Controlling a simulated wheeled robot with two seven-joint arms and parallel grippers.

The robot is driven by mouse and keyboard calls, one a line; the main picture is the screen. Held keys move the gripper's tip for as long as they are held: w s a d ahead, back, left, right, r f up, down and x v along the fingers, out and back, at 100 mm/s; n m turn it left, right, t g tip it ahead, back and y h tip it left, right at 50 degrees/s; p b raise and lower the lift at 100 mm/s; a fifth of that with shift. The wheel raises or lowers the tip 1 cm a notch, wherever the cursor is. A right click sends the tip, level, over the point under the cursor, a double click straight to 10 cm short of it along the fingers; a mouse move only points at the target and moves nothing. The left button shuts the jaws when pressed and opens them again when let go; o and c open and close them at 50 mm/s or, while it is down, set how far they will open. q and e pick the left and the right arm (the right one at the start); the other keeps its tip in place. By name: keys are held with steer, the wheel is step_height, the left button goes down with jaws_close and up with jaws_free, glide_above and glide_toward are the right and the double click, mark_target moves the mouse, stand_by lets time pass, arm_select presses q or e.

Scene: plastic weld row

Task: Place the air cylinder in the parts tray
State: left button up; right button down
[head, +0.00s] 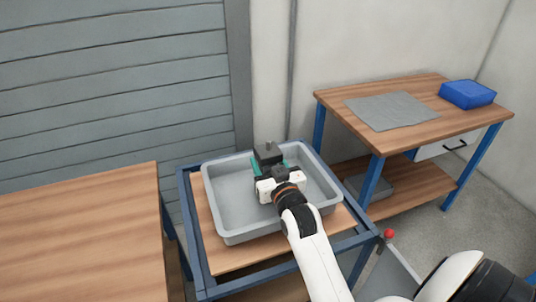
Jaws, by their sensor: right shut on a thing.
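The parts tray (229,232) is a grey rectangular bin on a small blue-framed stand with a wooden top. My right gripper (268,167) reaches over the tray from the lower right, with its white body above the tray's middle. It is shut on the air cylinder (268,151), a dark block with a small stub on top. The cylinder is over the far part of the tray. I cannot tell whether it touches the tray floor. The gripper hides its lower part. My left gripper is not in view.
A bare wooden table (80,230) stands at the left. At the back right, a blue-legged workbench (440,115) carries a grey mat (392,111) and a blue box (467,94). The left part of the tray is empty.

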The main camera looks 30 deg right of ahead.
steer(key=shift+f, duration=0.2)
steer(key=c, duration=1)
jaws_free()
steer(key=shift+f, duration=0.35)
steer(key=o, duration=0.5)
steer(key=shift+r, duration=0.1)
steer(key=b+v, duration=0.1)
steer(key=v, duration=1.1)
steer(key=shift+s, duration=0.1)
